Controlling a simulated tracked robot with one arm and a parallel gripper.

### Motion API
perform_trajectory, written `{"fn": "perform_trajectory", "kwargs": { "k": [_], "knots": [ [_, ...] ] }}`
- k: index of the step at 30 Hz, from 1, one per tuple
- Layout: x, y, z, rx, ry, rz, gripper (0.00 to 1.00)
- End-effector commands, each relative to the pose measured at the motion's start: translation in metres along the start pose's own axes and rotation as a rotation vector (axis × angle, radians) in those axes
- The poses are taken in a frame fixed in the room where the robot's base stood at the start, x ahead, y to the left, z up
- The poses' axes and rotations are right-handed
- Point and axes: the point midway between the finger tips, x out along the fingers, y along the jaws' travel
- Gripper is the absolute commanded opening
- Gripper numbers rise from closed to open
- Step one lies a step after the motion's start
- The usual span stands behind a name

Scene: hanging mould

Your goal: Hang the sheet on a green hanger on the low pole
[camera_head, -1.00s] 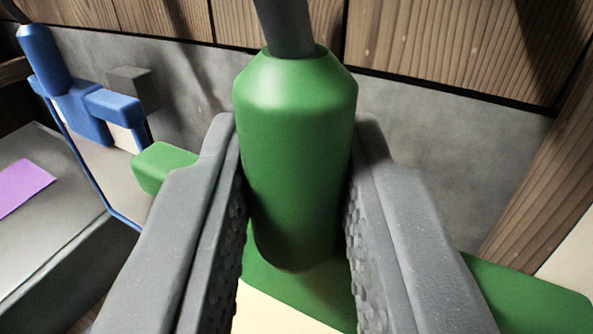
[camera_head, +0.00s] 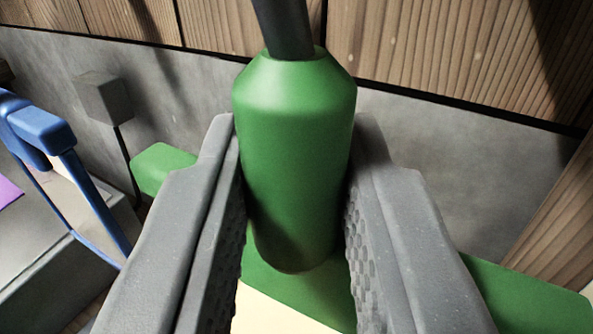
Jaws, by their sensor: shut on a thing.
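My gripper (camera_head: 296,215) is shut on the neck of the green hanger (camera_head: 295,150), one grey finger on each side. A dark hook rod rises from the top of the neck and leaves the picture. The hanger's green crossbar shows at the left (camera_head: 163,170) and the lower right. A cream sheet (camera_head: 280,312) hangs below the bar, mostly hidden by the fingers. I cannot make out the low pole for certain; the hook's upper end is out of view.
A blue hanger (camera_head: 40,130) with a blue-edged frame is at the left, by a grey surface (camera_head: 75,275). A dark block (camera_head: 105,97) on a thin post stands behind it. A wooden wall (camera_head: 450,50) with a grey lower band closes the back.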

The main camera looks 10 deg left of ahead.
Motion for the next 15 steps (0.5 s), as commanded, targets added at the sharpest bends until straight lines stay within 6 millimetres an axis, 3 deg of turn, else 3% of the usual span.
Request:
{"fn": "perform_trajectory", "kwargs": {
  "k": [14, 15],
  "knots": [
    [-0.0001, -0.0003, 0.0046, 0.000, 0.001, 0.000, 0.00],
    [-0.0002, -0.0004, 0.0046, 0.000, 0.001, 0.000, 0.29]
  ]
}}
